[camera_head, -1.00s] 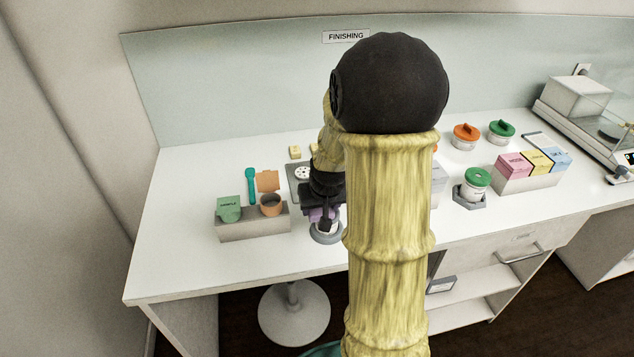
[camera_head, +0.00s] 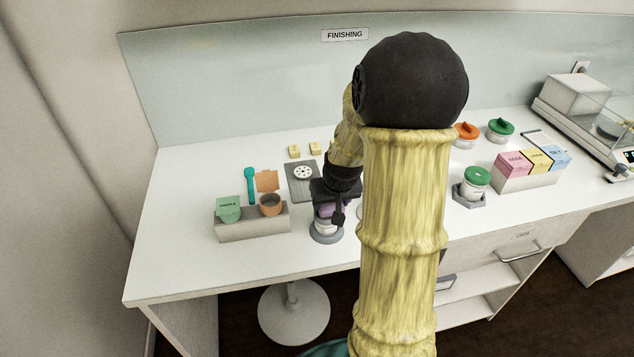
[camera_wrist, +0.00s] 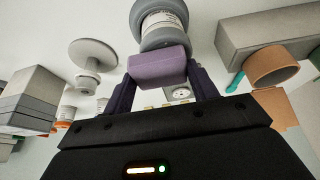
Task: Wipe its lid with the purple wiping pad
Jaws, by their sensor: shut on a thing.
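My gripper (camera_head: 331,208) is shut on the purple wiping pad (camera_wrist: 158,68), which spans between its two dark fingers in the wrist view. The pad also shows in the head view (camera_head: 325,209), partly hidden by a finger. A jar (camera_wrist: 162,24) with a white printed label and grey round ends is right by the pad. In the head view the jar (camera_head: 326,227) stands upright on a grey round base near the table's front, below the pad. The pad overlaps the jar's near grey end; whether they touch I cannot tell.
A grey block (camera_head: 250,229) with a green sample card and an orange cup stands left of the jar. Behind are a grey plate (camera_head: 294,184) and yellow blocks (camera_head: 294,151). A green-lidded jar (camera_head: 477,178) stands right of my arm. The table's front left is clear.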

